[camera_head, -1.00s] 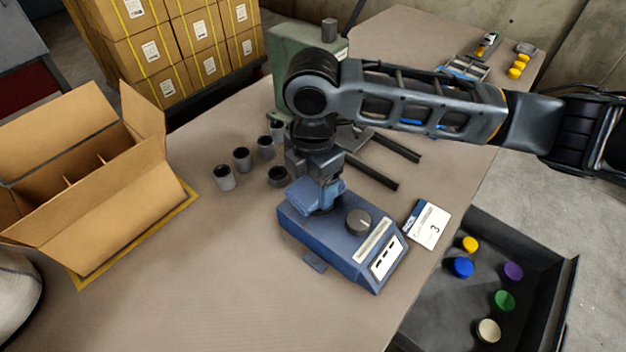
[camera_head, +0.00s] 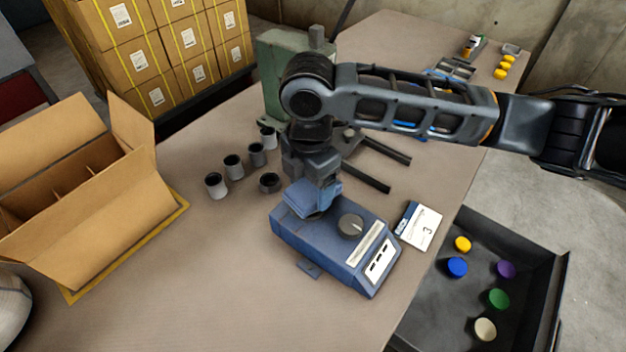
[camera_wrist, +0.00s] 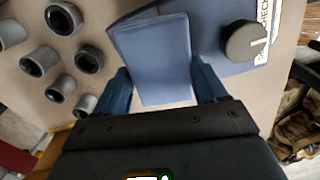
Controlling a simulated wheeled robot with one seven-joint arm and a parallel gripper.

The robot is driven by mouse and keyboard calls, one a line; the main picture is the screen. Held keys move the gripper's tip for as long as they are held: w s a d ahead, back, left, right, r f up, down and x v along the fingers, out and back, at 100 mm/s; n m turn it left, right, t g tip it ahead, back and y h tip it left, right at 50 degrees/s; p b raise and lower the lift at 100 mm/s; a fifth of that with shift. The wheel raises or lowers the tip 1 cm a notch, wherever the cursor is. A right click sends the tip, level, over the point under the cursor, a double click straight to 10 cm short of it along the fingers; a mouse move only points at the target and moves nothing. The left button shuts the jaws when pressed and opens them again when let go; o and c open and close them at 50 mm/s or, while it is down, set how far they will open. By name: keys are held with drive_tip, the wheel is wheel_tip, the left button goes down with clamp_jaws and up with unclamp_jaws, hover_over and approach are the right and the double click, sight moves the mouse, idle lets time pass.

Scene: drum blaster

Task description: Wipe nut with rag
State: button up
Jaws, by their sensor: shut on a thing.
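A folded blue rag (camera_wrist: 152,52) sits between the two fingers of my gripper (camera_wrist: 165,88) in the wrist view, and the gripper is shut on it. In the head view my gripper (camera_head: 318,192) points down with the rag just over the left end of a blue device (camera_head: 325,240) with a dark knob (camera_head: 350,226). I cannot tell whether the rag touches the device. No nut can be made out for certain. Several grey hollow cylinders (camera_head: 233,166) with dark insides stand left of the gripper, and they also show in the wrist view (camera_wrist: 40,60).
An open cardboard box (camera_head: 95,215) stands at left on the table. A green machine (camera_head: 280,75) is behind the gripper. A white card (camera_head: 420,226) lies right of the device. A dark tray (camera_head: 430,315) with coloured caps is at lower right.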

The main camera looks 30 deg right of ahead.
sight(296, 197)
drive_tip(key=shift+s+a+p, duration=0.2)
drive_tip(key=shift+a+p, duration=0.25)
drive_tip(key=shift+a, duration=1.35)
drive_tip(key=shift+w+d, duration=0.15)
drive_tip(key=shift+d, duration=0.95)
drive_tip(key=shift+w+d, duration=0.1)
drive_tip(key=shift+d, duration=1)
drive_tip(key=shift+a, duration=0.1)
drive_tip(key=shift+s+a+p, duration=0.15)
drive_tip(key=shift+a+p, duration=0.1)
drive_tip(key=shift+a, duration=0.8)
drive_tip(key=shift+s+a+p, duration=0.1)
drive_tip(key=shift+a+p, duration=0.1)
drive_tip(key=shift+a, duration=0.8)
